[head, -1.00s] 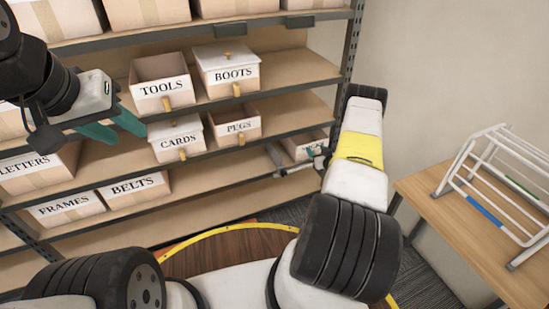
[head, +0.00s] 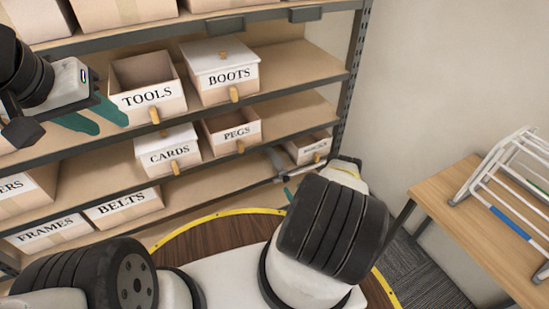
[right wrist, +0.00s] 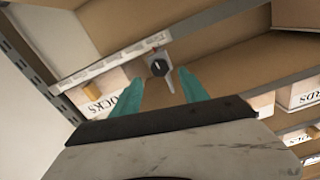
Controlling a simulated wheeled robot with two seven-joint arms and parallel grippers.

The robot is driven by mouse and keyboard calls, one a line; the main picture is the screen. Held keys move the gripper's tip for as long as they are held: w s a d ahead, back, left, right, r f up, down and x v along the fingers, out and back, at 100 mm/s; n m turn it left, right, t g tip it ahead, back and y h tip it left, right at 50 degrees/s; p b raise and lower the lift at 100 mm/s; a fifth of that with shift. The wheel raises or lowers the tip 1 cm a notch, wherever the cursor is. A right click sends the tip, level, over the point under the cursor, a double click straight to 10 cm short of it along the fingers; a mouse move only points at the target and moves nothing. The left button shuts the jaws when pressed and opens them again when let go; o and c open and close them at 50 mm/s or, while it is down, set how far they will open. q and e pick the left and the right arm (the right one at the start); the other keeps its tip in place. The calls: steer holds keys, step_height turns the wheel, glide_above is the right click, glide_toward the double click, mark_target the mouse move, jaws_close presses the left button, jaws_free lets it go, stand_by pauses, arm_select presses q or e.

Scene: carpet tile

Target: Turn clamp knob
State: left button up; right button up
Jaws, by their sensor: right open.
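The clamp (head: 277,161) is a grey bar at the right end of a shelf, partly hidden in the head view. In the right wrist view it is a pale bar (right wrist: 105,65) along the shelf edge with a dark round knob (right wrist: 158,66) and a lever. My right gripper (right wrist: 162,92) is open and empty, its teal fingers spread on either side below the knob, apart from it. In the head view my right arm hides most of this gripper. My left gripper (head: 110,126) is open and empty at the left, in front of the shelves.
Labelled boxes stand on the shelves, among them TOOLS (head: 147,97), BOOTS (head: 229,76), PEGS (head: 236,133) and SOCKS (right wrist: 100,104) beside the clamp. A wooden table (head: 436,188) with a white rack (head: 480,190) stands at the right. A shelf post (head: 349,80) is near the clamp.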

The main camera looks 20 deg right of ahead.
mark_target(287, 180)
steer(key=w, duration=0.5)
steer(key=shift+w+a, duration=0.35)
jaws_close()
